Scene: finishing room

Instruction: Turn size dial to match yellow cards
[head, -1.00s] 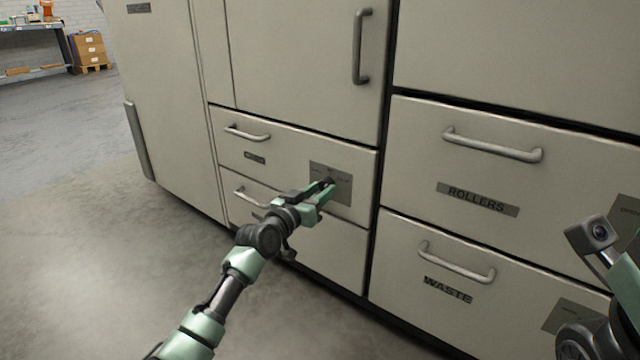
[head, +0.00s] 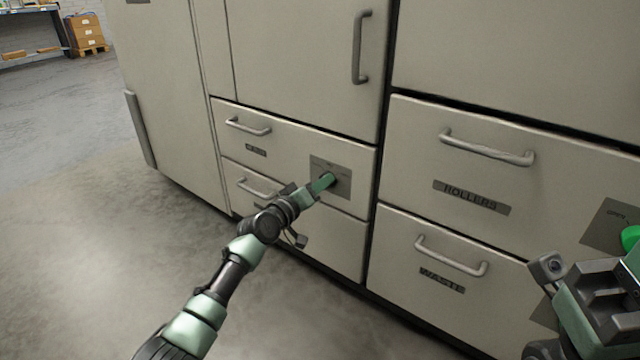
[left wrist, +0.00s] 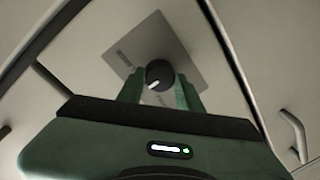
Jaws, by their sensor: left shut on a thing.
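The size dial (left wrist: 159,75) is a round dark knob with a white mark, seen in the left wrist view. It sits on a square grey plate (left wrist: 185,45), which also shows on the upper drawer front in the head view (head: 343,192). My left gripper (head: 327,181) is at this plate, its two green fingers on either side of the knob, shut on it. In the head view the gripper hides most of the dial. The plate's lettering is too small to read. My right gripper is partly in view at the lower right, its fingers not clear. No yellow cards show.
Drawers labelled ROLLERS (head: 471,197) and WASTE (head: 442,280), with protruding bar handles, are on the right. A tall door handle (head: 362,47) is above. A plate marked OPEN (head: 603,224) is near the right edge. Concrete floor (head: 70,200) is clear at left.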

